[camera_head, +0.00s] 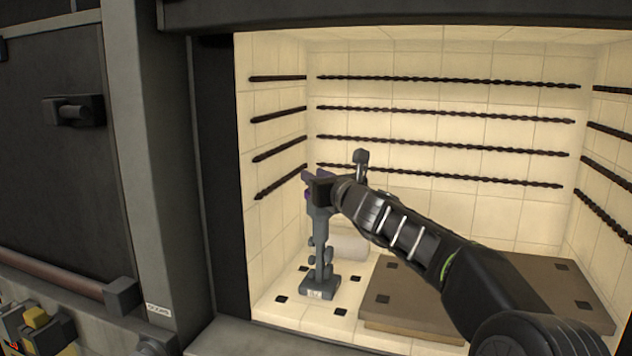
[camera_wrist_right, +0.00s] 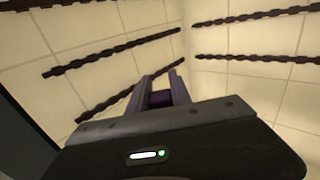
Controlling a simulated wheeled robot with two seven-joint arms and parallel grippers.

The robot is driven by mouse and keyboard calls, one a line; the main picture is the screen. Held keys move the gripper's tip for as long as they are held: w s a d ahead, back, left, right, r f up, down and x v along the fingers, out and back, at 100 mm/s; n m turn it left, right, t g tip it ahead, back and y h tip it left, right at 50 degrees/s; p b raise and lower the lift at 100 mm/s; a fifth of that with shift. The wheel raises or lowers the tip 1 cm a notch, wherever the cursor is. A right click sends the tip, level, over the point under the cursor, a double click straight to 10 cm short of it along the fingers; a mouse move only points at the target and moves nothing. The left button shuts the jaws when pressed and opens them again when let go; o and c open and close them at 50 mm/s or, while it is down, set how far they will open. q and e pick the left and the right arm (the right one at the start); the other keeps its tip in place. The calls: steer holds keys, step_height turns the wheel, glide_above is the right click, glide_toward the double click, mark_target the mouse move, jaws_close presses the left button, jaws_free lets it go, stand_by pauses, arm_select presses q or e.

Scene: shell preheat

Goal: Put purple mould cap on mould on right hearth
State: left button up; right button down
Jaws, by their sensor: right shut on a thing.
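My right gripper (camera_head: 315,188) reaches from the right into the open, lit furnace chamber. It is shut on the purple mould cap (camera_wrist_right: 161,98), which shows between the two fingers in the right wrist view. In the head view only a sliver of purple (camera_head: 307,196) shows, mostly hidden by the gripper. A grey upright mould (camera_head: 321,260) with side knobs and a labelled base stands on the chamber floor at the left. The gripper is at its top end in the picture. I cannot tell whether cap and mould touch. My left gripper is not in view.
A brown slab (camera_head: 540,280) covers the right of the chamber floor. A pale cylinder (camera_head: 348,246) lies behind the mould. Dark heating rods (camera_head: 440,112) line the pale tiled walls. A grey door post (camera_head: 150,150) stands left of the opening.

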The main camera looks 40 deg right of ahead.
steer(key=c, duration=1.2)
jaws_free()
steer(key=shift+o, duration=0.2)
steer(key=s+a+b, duration=0.1)
steer(key=s+a, duration=0.1)
steer(key=s, duration=0.9)
steer(key=shift+s+b, duration=0.3)
steer(key=shift+s, duration=0.1)
